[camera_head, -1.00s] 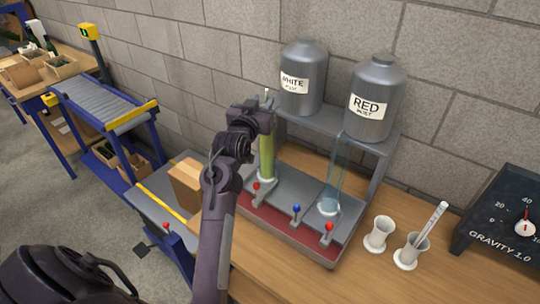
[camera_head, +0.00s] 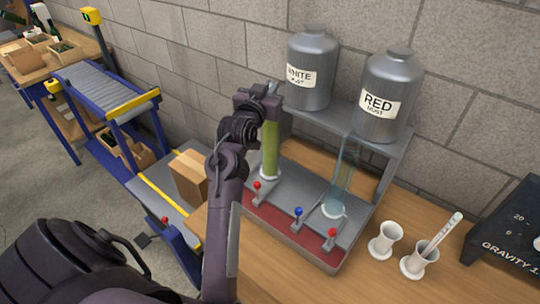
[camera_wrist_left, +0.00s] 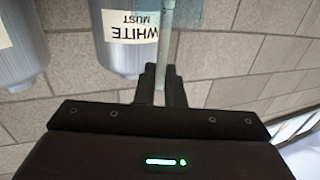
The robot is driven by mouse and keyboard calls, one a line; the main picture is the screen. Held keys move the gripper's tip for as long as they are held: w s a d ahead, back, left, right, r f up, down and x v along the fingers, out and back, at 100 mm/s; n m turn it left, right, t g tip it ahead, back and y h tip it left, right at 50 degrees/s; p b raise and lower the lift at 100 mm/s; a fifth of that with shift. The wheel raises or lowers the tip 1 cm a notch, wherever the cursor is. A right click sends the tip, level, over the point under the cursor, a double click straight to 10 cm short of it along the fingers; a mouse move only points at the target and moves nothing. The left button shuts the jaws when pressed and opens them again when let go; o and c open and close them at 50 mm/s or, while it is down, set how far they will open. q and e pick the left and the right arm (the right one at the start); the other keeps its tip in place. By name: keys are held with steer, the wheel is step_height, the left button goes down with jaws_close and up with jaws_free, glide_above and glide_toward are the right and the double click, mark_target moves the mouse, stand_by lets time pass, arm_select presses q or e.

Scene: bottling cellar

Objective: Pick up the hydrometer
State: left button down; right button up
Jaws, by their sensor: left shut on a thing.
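My left gripper (camera_head: 268,98) is at the top of the tall green-filled cylinder (camera_head: 270,150), which stands upright on the left of the filling stand. In the left wrist view the gripper (camera_wrist_left: 160,88) is shut on a thin, pale upright rod, the hydrometer (camera_wrist_left: 164,48). In the head view the gripper and wrist hide most of the hydrometer. I cannot tell whether its lower end is inside the cylinder. My right gripper is not in view.
A clear cylinder (camera_head: 343,183) stands to the right on the stand. Two tanks, white must (camera_head: 311,95) and red must (camera_head: 388,75), sit on the shelf behind. White cups (camera_head: 385,242) stand further right, one with a thermometer-like rod (camera_head: 440,236). A dark gauge box (camera_head: 510,235) is at the right edge.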

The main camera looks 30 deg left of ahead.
arm_select(q)
steer(key=shift+r, duration=0.65)
step_height(320, 180, up, 27)
steer(key=b, duration=0.4)
steer(key=shift+f, duration=0.15)
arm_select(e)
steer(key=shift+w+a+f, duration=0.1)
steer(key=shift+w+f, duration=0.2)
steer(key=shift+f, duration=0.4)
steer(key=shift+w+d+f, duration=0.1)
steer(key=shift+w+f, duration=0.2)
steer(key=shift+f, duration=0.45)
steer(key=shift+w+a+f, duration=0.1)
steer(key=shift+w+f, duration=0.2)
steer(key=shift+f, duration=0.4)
arm_select(q)
steer(key=c, duration=2.1)
jaws_free()
steer(key=shift+w, duration=0.1)
jaws_close()
